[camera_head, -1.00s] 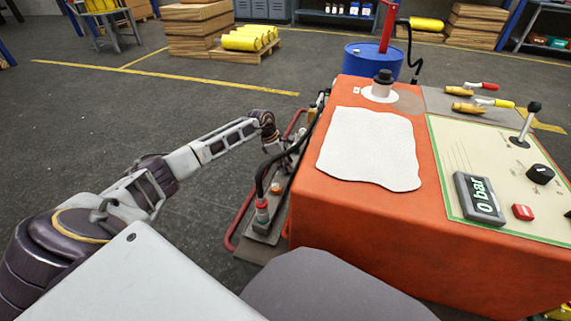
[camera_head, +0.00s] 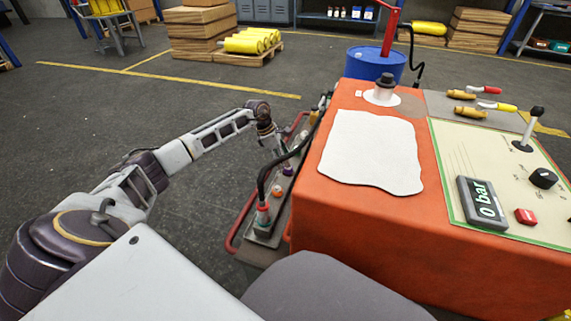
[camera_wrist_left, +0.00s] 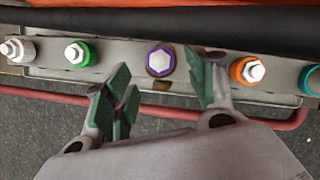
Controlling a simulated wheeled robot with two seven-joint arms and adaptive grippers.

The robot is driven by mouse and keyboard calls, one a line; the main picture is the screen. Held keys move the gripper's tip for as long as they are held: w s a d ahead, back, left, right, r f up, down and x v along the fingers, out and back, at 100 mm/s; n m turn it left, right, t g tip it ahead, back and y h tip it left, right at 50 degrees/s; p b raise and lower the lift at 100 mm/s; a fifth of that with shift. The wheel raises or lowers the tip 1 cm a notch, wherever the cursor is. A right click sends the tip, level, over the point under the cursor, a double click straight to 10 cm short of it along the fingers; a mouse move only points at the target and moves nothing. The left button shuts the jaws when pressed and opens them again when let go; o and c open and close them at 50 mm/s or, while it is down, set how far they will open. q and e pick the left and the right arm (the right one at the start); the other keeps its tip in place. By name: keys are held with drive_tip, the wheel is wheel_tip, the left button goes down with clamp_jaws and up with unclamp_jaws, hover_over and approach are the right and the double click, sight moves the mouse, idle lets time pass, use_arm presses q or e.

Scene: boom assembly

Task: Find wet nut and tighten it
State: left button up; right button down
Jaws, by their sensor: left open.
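Several nuts with coloured collars sit in a row on a grey metal manifold (camera_head: 263,231). The wrist view shows a grey one (camera_wrist_left: 17,50), a green one (camera_wrist_left: 80,53), a purple one (camera_wrist_left: 160,62), an orange one (camera_wrist_left: 247,70) and part of a teal one (camera_wrist_left: 311,80). A small brown, wet-looking patch (camera_wrist_left: 162,86) lies on the metal just below the purple nut. My left gripper (camera_wrist_left: 160,82) is open and empty, its fingers spread on either side of the purple nut in the picture. Contact cannot be told. The right gripper is out of view.
A black hose (camera_head: 268,170) arches over the manifold. A red rail (camera_head: 236,222) runs along its outer side. The orange-covered table (camera_head: 440,240) stands close on the right, with a control panel (camera_head: 505,165). Floor on the left is free.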

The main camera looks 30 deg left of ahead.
use_arm(q)
drive_tip(key=v, duration=0.7)
idle(0.4)
